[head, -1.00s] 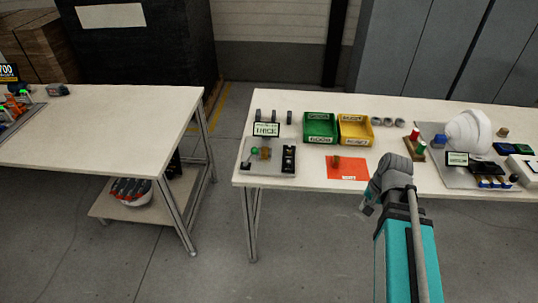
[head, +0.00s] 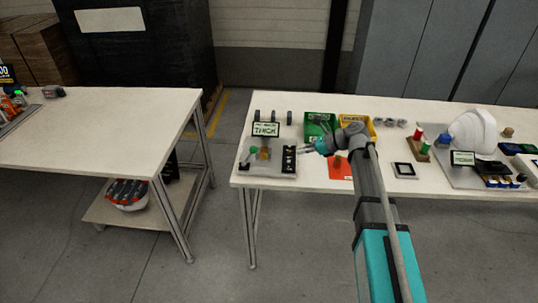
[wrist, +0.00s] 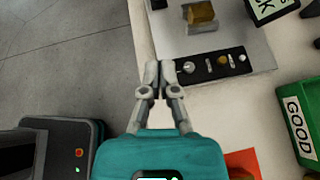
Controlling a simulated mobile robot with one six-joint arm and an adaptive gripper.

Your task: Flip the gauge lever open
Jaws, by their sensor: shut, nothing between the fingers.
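The gauge station is a grey plate (head: 270,170) on the left end of the right table. A small display (head: 266,130) stands at its back, with a brass-coloured block (head: 264,154) in front. A small green-tipped part (head: 253,150), which looks like the lever, is beside the block; it is too small to tell its position. A black strip (head: 289,160) with several knobs lies along the plate's right side. My gripper (head: 306,150) is just right of this strip. In the wrist view my gripper (wrist: 159,68) is shut and empty, close to the strip's end (wrist: 186,70); the lever is not visible there.
Green (head: 318,124) and yellow (head: 368,128) bins stand behind my arm. A white helmet shell (head: 474,132) and other fixtures are at right. Another table (head: 110,125) stands at left, across a floor gap.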

